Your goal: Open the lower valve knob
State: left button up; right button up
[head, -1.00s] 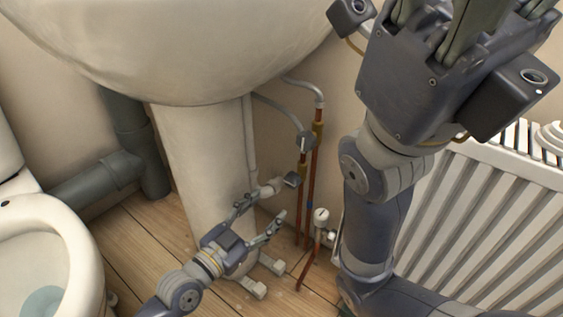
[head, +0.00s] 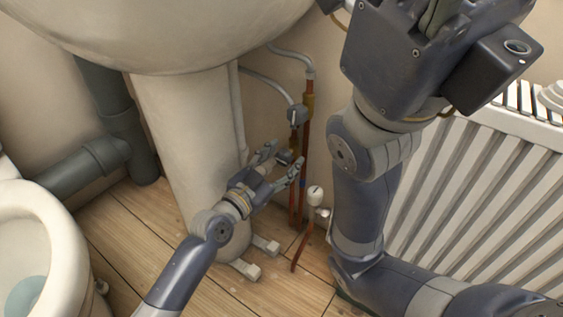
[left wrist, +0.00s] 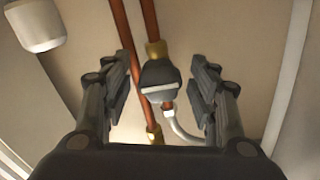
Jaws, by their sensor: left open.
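The lower valve knob (head: 284,157) is small and grey, on a copper pipe beside the basin pedestal. My left gripper (head: 283,157) is open around it, with a finger on each side. In the left wrist view, the knob (left wrist: 160,78) sits between the two open fingers (left wrist: 160,68), with a visible gap on both sides. A second, upper grey knob (head: 297,115) sits above it on the pipes. My right gripper (head: 437,14) is at the top right, cut off by the picture edge, and its fingertips are not visible.
The basin pedestal (head: 185,140) stands left of the pipes. A white-capped radiator valve (head: 315,194) is close on the right, with the radiator (head: 480,190) beyond. A toilet (head: 50,230) is at the left. Bare wooden floor (head: 150,230) lies between.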

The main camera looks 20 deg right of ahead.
pick_arm(q)
jog(key=shift+c, duration=0.3)
jog(key=c, duration=1)
